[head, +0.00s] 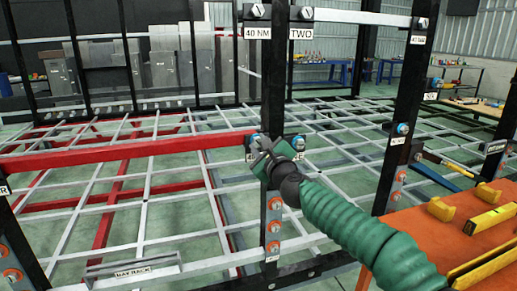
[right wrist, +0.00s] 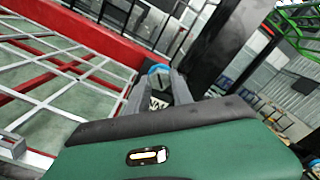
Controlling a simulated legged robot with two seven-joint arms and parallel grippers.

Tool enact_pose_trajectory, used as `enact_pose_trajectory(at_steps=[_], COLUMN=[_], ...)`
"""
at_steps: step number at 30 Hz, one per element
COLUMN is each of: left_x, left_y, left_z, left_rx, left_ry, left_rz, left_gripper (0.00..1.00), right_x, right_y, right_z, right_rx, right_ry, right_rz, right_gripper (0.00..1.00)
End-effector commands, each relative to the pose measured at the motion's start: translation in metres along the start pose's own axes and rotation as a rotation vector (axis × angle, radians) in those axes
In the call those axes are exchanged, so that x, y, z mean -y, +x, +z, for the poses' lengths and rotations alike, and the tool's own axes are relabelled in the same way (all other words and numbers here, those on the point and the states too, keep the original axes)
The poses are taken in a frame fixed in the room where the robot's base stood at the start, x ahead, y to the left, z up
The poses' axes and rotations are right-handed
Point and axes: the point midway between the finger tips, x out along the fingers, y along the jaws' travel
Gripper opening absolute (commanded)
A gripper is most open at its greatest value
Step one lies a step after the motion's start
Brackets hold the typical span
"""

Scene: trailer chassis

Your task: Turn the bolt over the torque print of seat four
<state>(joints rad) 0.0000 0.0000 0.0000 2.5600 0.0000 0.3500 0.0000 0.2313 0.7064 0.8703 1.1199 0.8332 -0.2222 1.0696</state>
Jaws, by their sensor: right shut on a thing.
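My right gripper (head: 263,147) reaches up to the black middle post from the lower right. Its fingers are shut on a blue-collared bolt (head: 252,137) at the end of the red rail. The right wrist view shows the bolt (right wrist: 158,70) between the fingertips of the gripper (right wrist: 157,80). Below the bolt a white print (right wrist: 158,103) shows part of "NM"; the fingers hide the rest. A second blue-collared bolt (head: 298,142) sits just right of the gripper, over a partly covered label. I cannot read a seat number at the held bolt. My left gripper is not in view.
Higher on the post are the labels "40 NM" (head: 257,31) and "TWO" (head: 301,33). The right post (head: 406,110) carries another blue bolt (head: 402,129). An orange table (head: 425,240) with yellow tools stands at lower right. A grid frame (head: 150,195) spreads behind.

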Motion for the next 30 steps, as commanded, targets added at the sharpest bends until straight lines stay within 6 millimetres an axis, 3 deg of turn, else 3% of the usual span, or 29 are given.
enact_pose_trajectory(at_steps=[12,28,29,30], left_x=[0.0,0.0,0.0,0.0], left_y=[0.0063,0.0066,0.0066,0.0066], left_z=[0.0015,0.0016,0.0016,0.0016], left_rx=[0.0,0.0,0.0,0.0], left_ry=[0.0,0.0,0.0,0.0], left_rz=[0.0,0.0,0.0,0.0], left_gripper=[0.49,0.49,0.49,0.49], right_x=[-0.0052,-0.0075,-0.0075,-0.0073], right_y=[0.0014,0.0016,0.0016,0.0016], right_z=[-0.0055,-0.0044,-0.0043,-0.0042], right_rx=[-0.008,-0.007,-0.007,-0.007], right_ry=[0.182,0.202,0.202,0.202], right_rz=[0.007,0.01,0.01,0.01], right_gripper=[0.0,0.0,0.31,0.36])
